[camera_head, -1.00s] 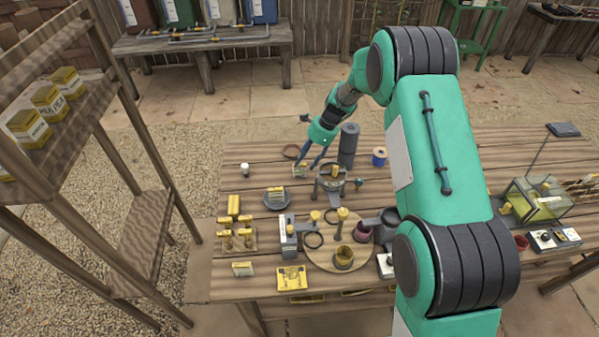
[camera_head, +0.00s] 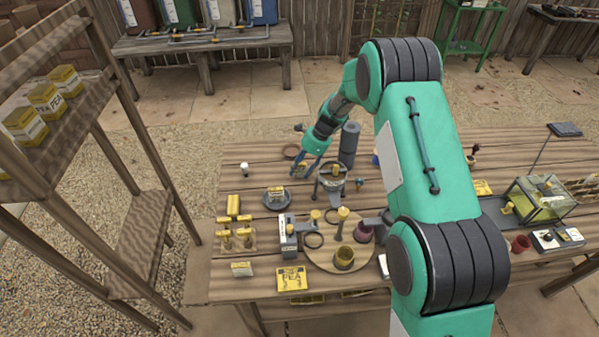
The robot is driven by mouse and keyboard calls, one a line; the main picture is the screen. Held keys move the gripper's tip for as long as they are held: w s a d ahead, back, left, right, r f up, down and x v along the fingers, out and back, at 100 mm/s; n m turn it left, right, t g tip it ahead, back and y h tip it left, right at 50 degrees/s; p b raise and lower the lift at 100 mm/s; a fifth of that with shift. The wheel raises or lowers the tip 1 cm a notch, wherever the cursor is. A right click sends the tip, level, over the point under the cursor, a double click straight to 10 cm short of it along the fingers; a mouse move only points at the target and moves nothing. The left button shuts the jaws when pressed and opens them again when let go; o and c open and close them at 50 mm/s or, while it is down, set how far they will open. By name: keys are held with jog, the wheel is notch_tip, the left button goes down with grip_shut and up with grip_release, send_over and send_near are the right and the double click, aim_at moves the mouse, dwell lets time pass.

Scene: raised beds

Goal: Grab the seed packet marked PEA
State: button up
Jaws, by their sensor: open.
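My gripper (camera_head: 305,171) is open and points down over the back of the table. A small yellow-and-grey item (camera_head: 300,170) shows at its fingertips; I cannot tell its print or whether the fingers touch it. Another small pale-and-yellow packet (camera_head: 242,269) stands at the table's front left, its print unreadable.
The slatted table (camera_head: 235,178) holds a round board (camera_head: 316,262) with cups, a dark dish (camera_head: 277,203), a grey cylinder (camera_head: 349,145) and a yellow card (camera_head: 291,279). A glass case (camera_head: 541,198) stands at right. The table's back left is fairly clear.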

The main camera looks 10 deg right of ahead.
jog(key=shift+a+f, duration=0.15)
jog(key=shift+f, duration=0.2)
dwell(0.3)
jog(key=c, duration=1.1)
